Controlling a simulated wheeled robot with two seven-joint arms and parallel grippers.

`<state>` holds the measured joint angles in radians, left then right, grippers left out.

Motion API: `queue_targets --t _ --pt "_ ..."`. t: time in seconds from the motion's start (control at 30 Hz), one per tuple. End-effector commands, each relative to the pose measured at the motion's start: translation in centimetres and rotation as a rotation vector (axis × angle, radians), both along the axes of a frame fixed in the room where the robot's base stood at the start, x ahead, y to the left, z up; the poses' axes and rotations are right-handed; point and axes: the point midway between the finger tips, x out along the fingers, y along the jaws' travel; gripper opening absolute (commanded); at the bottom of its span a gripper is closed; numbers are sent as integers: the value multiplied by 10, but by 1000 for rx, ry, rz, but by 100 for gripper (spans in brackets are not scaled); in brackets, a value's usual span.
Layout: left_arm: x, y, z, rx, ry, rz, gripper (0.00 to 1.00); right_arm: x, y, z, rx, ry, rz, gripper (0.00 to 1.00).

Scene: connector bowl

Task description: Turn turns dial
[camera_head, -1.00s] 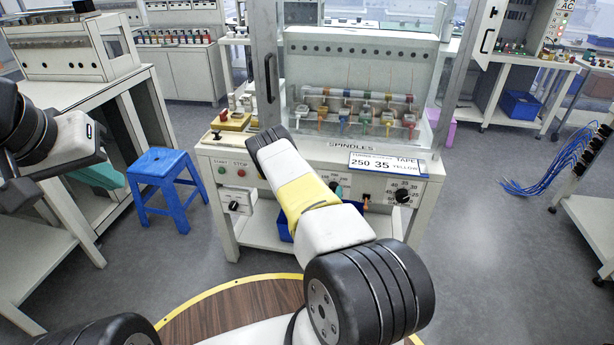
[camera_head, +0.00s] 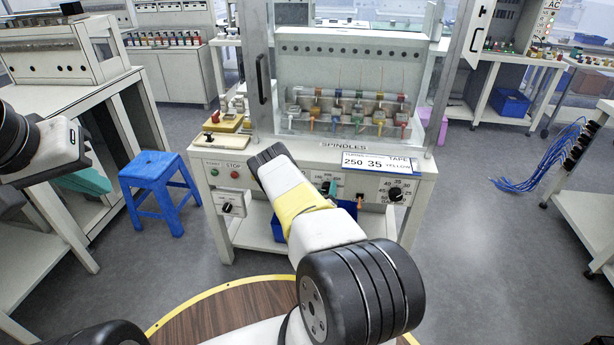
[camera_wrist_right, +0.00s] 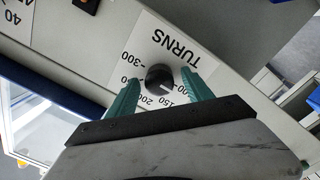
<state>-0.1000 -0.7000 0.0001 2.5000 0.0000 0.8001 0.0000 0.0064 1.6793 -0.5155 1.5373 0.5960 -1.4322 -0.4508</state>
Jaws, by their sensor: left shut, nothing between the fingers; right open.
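The TURNS dial (camera_wrist_right: 160,77) is a round black knob on a white scale plate on the machine's front panel. Numbers including 150, 200 and 300 ring it; its exact setting is hard to read. My right gripper (camera_wrist_right: 162,80) is open, its teal fingers on either side of the dial; I cannot tell whether they touch it. In the head view the right gripper (camera_head: 329,188) is at the panel, mostly behind my forearm, and the dial is hidden. My left gripper (camera_head: 88,181) is shut and empty at the far left, well away from the machine.
A sign (camera_head: 376,163) on the machine reads 250, 35, TAPE YELLOW. Another black dial (camera_head: 395,194) is right of the right gripper. A black switch (camera_head: 228,208) and START/STOP buttons (camera_head: 235,174) are to the left. A blue stool (camera_head: 155,170) stands left of the machine.

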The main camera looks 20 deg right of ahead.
Motion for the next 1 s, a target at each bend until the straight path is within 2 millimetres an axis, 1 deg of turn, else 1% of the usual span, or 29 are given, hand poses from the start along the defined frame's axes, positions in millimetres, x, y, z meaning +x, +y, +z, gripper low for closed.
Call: queue_targets --t 0.13,0.43,0.77,1.0 --pt "0 0 0 0 0 0 0 0 0 0 0 0 0 59" --pt "0 0 0 0 0 0 0 0 0 0 0 0 0 0" --pt "0 0 0 0 0 0 0 0 0 0 38 -23 -1 0" --pt "0 0 0 0 0 0 0 -1 0 0 159 -98 -1 0"
